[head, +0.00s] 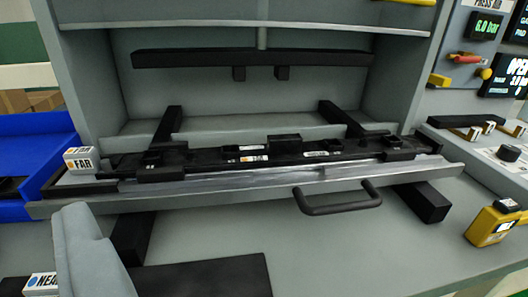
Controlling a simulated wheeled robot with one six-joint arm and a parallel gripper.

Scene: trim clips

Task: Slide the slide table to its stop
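The slide table (250,184) is a long grey plate with a dark bar handle (338,198) on its front edge. It lies across two black rails (424,203) at the mouth of the grey press bay, its left end by the white FAR marker (80,160). Rail lengths show both behind and in front of it. A long black trim part (285,148) with small clips and labels lies on it. A NEAR marker (42,285) is at the lower left. My gripper does not show clearly; a grey shape at the lower left covers part of the scene.
A black press bar (250,57) hangs above the bay floor. A blue bin (28,150) stands at left. At right are a control panel (500,145), a yellow device (494,225) and pressure displays (482,26). The grey surface before the handle is mostly clear, with a black mat (205,277).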

